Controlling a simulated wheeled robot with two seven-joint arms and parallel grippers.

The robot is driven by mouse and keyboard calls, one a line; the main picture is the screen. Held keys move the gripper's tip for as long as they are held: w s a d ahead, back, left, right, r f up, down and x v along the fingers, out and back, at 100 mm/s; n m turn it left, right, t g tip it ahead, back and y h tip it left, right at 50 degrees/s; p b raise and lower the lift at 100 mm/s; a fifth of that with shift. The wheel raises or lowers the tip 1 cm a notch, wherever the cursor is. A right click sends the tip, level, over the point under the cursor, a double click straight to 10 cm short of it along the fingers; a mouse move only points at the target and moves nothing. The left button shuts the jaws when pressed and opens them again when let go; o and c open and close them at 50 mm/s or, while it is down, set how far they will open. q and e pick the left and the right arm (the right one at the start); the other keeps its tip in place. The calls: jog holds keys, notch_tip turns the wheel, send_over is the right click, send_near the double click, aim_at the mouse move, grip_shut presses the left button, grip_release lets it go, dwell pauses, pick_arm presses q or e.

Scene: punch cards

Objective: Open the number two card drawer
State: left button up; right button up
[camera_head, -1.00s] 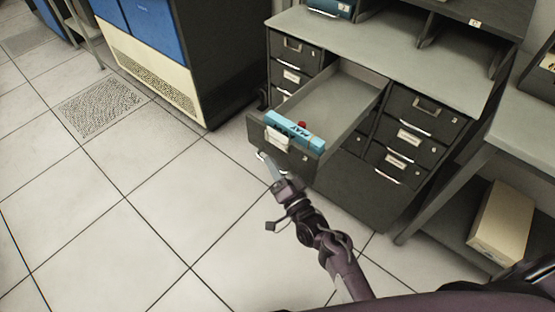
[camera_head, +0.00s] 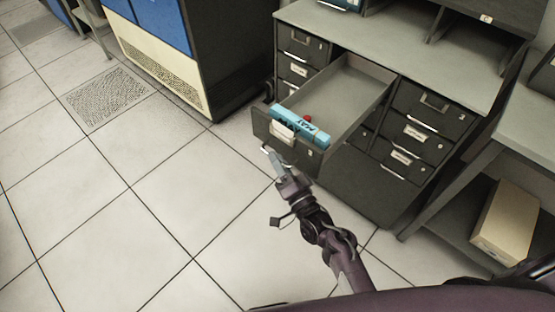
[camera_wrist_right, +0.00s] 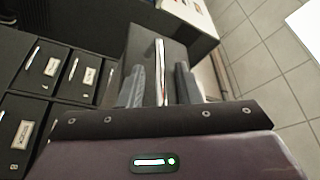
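A dark drawer (camera_head: 268,133) is pulled far out of the left side of the grey cabinet. Its front carries a pale label and a bright handle (camera_wrist_right: 160,72); I cannot read a number. A blue strip marked MAY (camera_head: 300,126) lies along the inside of its front, with a small red thing behind it. My right gripper (camera_head: 270,156) is at the drawer's front. In the right wrist view its two fingers (camera_wrist_right: 160,86) stand apart on either side of the handle, with gaps visible between them and it. My left gripper is not in view.
Shut drawers (camera_head: 420,133) flank the open one in the cabinet (camera_head: 380,52). A blue and cream machine (camera_head: 160,72) stands at the left. A side table (camera_head: 520,125) with a box (camera_head: 506,220) on its lower shelf is at the right. Tiled floor (camera_head: 130,220) is clear.

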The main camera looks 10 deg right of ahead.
jog(key=v, duration=0.7)
jog(key=shift+b, duration=0.35)
jog(key=shift+s, duration=0.1)
jog(key=s+f+n+g+h, duration=0.1)
jog(key=s+f+n+g, duration=0.3)
jog(key=f, duration=1)
jog(key=s+f+n+g+h, duration=0.1)
jog(key=s+f+g, duration=0.5)
jog(key=f, duration=0.8)
jog(key=s+d+f+n+g+h, duration=0.1)
jog(key=s+d+f, duration=0.3)
jog(key=s, duration=0.4)
jog(key=s+d+f+n+g+h, duration=0.2)
jog(key=s+d+f+g, duration=0.1)
jog(key=s+f, duration=0.3)
jog(key=s+d+f+n+g+h, duration=0.1)
jog(key=s+d+f+g, duration=0.3)
jog(key=s, duration=0.6)
jog(key=shift+s+d+f+n+h+p, duration=0.3)
jog(key=shift+d+f+n+p, duration=0.1)
jog(key=shift+n, duration=0.2)
